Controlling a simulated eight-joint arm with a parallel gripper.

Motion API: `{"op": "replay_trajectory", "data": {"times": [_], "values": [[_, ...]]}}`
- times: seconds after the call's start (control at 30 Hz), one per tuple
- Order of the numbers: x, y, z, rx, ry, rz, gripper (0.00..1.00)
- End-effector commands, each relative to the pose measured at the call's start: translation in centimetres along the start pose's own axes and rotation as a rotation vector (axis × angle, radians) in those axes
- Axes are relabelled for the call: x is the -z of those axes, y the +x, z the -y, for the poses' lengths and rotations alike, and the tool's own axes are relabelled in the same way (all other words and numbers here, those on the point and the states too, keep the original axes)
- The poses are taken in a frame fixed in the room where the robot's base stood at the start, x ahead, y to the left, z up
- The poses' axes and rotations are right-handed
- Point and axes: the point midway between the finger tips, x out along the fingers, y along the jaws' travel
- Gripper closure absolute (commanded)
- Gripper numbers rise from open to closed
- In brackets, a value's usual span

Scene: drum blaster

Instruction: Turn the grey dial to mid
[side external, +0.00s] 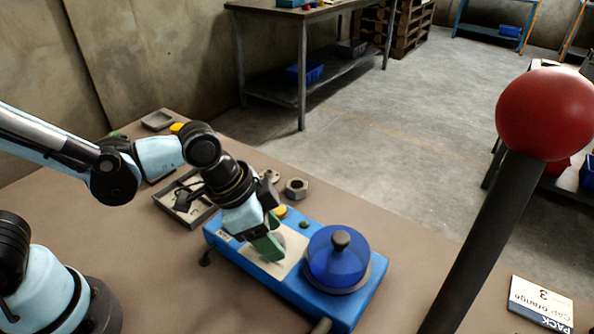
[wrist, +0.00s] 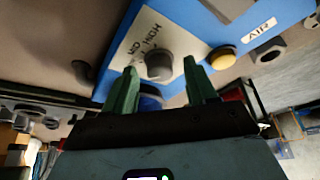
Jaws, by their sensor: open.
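The grey dial (wrist: 159,66) sits on a pale panel (wrist: 142,36) with printed position words, on the blue machine (side external: 318,299). In the wrist view its round top lies between the two green fingers of my gripper (wrist: 161,67), with a gap visible on each side. Which word the dial points to is not clear. In the side view my gripper (side external: 268,243) is tilted down over the pale panel and hides most of the dial. The fingers are open and hold nothing.
A blue dome with a dark knob (side external: 337,262) stands on the machine right of my gripper. A yellow button (wrist: 222,58) is near the dial. A hex nut (side external: 297,188) and a grey tray (side external: 188,211) lie behind. A red ball on a dark post (side external: 545,112) fills the right foreground.

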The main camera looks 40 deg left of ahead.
Motion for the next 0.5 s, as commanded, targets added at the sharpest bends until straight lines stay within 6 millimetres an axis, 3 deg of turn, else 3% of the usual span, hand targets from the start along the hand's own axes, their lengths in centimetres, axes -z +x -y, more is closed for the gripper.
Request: {"op": "replay_trajectory", "data": {"times": [0.3, 0.5], "values": [[-0.01, 0.14, 0.00, 0.000, 0.000, 0.000, 0.43], [-0.01, 0.12, 0.00, 0.000, 0.000, 0.000, 0.74]]}}
